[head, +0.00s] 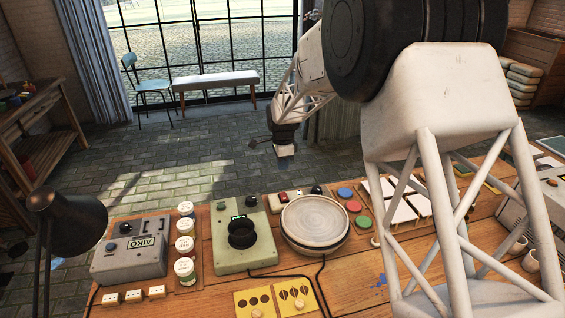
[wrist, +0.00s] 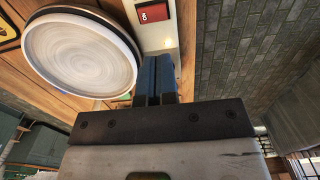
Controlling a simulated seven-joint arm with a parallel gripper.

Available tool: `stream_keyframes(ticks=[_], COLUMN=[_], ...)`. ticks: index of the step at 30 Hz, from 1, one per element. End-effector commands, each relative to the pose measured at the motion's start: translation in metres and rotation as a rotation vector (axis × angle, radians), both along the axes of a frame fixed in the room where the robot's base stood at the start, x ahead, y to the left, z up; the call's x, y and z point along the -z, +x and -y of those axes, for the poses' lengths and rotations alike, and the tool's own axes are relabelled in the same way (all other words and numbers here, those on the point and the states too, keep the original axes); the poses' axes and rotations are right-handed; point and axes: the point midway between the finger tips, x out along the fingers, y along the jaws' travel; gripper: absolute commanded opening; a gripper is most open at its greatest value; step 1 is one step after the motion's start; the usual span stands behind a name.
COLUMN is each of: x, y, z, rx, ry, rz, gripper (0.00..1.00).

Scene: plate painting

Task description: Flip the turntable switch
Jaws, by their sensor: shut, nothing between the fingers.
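The round turntable (head: 315,222) sits on the wooden bench, with a pale disc on top; it also fills the upper left of the wrist view (wrist: 80,52). A red rocker switch (wrist: 153,13) is set in a cream box beside the turntable, near the top edge of the wrist view. In the head view the switch (head: 282,196) is small, just behind the turntable. My gripper (head: 286,156) is above and beyond the bench's far side. Its blue fingers (wrist: 156,60) are together and empty. In the wrist view they point toward the switch, with a gap visible.
A green machine with a dark cup (head: 241,235) stands left of the turntable. Coloured discs (head: 345,193) and white tiles (head: 398,209) lie to its right. A grey box (head: 130,252), several white jars (head: 184,246) and a dark lamp (head: 68,220) are at the left.

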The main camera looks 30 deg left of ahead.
Motion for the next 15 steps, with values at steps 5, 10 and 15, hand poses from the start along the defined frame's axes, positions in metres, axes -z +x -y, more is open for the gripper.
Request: stream_keyframes(ticks=[5,10,15], x=[0.027,0.054,0.079], y=[0.0,0.0,0.0], z=[0.0,0.0,0.0], rx=[0.0,0.0,0.0], ry=[-0.002,-0.002,-0.002], rz=[-0.002,-0.002,-0.002], gripper=[0.0,0.0,0.0])
